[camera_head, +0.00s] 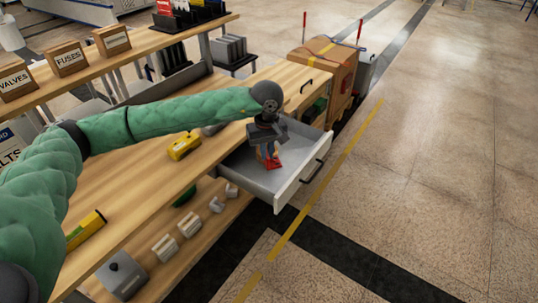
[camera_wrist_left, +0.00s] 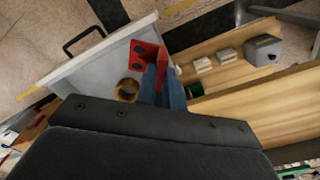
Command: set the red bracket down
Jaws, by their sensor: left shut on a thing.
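The red bracket (camera_head: 273,164) is in my left gripper (camera_head: 267,153), inside or just over the open drawer (camera_head: 246,173). In the left wrist view the red bracket (camera_wrist_left: 146,52) shows an upright part between the blue fingers of the gripper (camera_wrist_left: 163,75) and a flat part with dark holes. The drawer's pale front (camera_wrist_left: 85,66) shows there too. The gripper is shut on the bracket. I cannot tell whether the bracket touches the drawer floor. My right gripper is not in view.
A brown ring (camera_wrist_left: 127,90) lies in the drawer beside the bracket. The wooden bench (camera_head: 130,190) carries a yellow tool (camera_head: 184,146) left of the drawer. A lower shelf holds several pale blocks (camera_head: 189,223). The floor at right is clear.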

